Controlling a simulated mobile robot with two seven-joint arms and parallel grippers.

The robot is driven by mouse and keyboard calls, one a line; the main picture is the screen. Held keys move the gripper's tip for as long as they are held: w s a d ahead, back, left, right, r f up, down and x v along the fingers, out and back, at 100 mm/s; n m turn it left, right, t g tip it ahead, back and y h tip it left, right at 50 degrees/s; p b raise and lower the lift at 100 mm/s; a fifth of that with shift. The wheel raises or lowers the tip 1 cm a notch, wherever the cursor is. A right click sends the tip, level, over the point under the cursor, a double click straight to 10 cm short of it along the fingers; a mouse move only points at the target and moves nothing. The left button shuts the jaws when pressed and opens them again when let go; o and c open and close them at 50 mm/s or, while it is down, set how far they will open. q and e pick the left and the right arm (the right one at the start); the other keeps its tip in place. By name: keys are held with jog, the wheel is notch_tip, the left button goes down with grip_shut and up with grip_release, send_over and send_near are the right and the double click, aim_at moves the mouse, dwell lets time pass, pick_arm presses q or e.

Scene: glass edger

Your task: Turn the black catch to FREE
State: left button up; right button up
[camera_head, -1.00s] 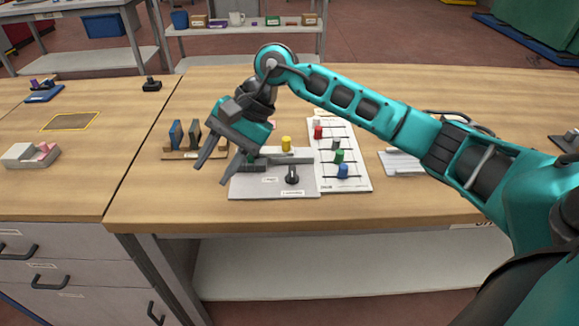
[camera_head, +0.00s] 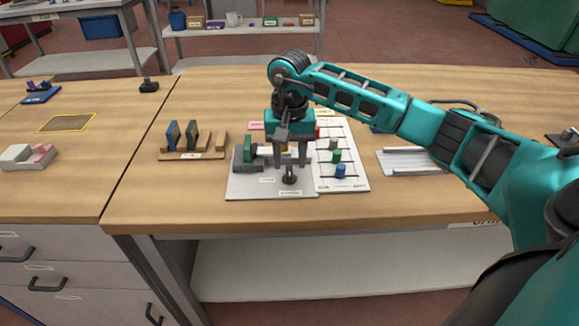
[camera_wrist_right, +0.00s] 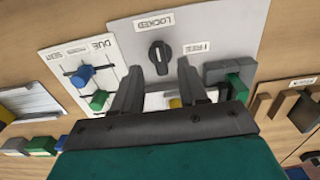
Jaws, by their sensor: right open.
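The black catch (camera_head: 290,177) stands on the front of a light grey plate (camera_head: 245,187). In the right wrist view the catch (camera_wrist_right: 160,56) is a round black knob with a raised bar, the bar lined up roughly toward the LOCKED label (camera_wrist_right: 153,22). The FREE label (camera_wrist_right: 196,47) lies off to its side. My right gripper (camera_head: 290,162) points down just above and behind the catch. Its two fingers are apart, with nothing between them; in the wrist view the catch appears beyond the fingertips. My left gripper is out of view.
A green block (camera_head: 248,150) and grey bar are on the plate. A white board with red, green and blue pegs (camera_head: 341,171) lies close on the right. A wooden rack (camera_head: 193,155) stands at left. The table front is clear.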

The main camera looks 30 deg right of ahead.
aim_at(290, 170)
jog(key=shift+f, duration=1.6)
grip_shut()
